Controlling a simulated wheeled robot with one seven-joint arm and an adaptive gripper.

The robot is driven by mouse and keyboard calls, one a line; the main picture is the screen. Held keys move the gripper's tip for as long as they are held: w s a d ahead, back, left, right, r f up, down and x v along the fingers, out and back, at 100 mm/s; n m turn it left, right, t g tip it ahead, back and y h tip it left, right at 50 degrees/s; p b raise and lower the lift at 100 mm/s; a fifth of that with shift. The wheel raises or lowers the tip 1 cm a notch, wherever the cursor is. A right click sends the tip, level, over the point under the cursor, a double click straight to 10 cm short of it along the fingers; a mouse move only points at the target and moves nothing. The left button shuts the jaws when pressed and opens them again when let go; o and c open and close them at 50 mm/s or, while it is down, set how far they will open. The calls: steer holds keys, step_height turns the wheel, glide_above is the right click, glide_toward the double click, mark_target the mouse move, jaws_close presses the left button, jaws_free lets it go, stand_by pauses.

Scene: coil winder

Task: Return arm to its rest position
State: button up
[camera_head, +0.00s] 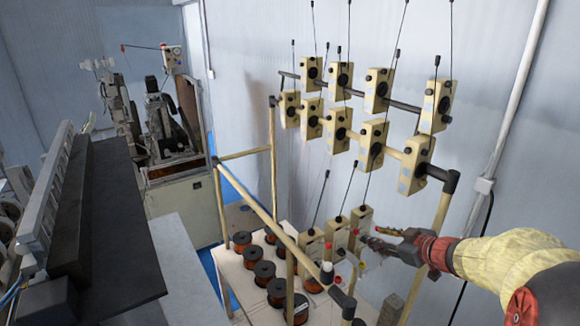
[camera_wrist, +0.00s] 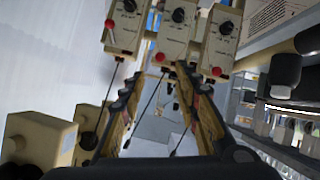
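My gripper (camera_head: 372,240) reaches in from the right at the lower right of the head view, close to a lower row of cream tensioner boxes (camera_head: 338,236). Its fingers are apart, and nothing shows between them. In the wrist view my gripper (camera_wrist: 165,85) has one dark finger on each side with a clear gap. Several cream boxes (camera_wrist: 172,30) with black knobs and red-tipped levers show beyond the fingertips. I cannot tell whether a finger touches a box.
A pipe frame (camera_head: 275,150) carries two upper rows of tensioner boxes (camera_head: 375,90) with thin rods. Copper wire spools (camera_head: 264,273) stand on the board below. A long dark machine (camera_head: 110,235) fills the left. A wall (camera_head: 500,60) stands behind the frame.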

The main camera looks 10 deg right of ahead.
steer(key=s+d+f+m+g+h, duration=0.1)
steer(key=s+d+f+m+h, duration=0.1)
steer(key=s+d+h, duration=0.3)
steer(key=d+f+m+g+h, duration=0.1)
steer(key=d+f+m+h, duration=0.1)
steer(key=d, duration=0.6)
steer(key=s+f+m+g+h+b, duration=0.25)
steer(key=s+b, duration=0.25)
steer(key=s, duration=0.3)
steer(key=s+a+f+y+b, duration=0.2)
steer(key=s+a+f+b, duration=0.3)
steer(key=a+f+b, duration=0.2)
steer(key=s+a+f+g+y+b, duration=0.1)
steer(key=s+a+f+y+b, duration=0.1)
steer(key=s+a+f+b, duration=0.3)
steer(key=s+a+f+y+b, duration=0.2)
steer(key=s+a+f+b, duration=0.3)
steer(key=a+f+b, duration=0.6)
steer(key=a+b, duration=0.5)
steer(key=a, duration=0.6)
steer(key=shift+a+g+y, duration=0.35)
steer(key=shift+a, duration=0.05)
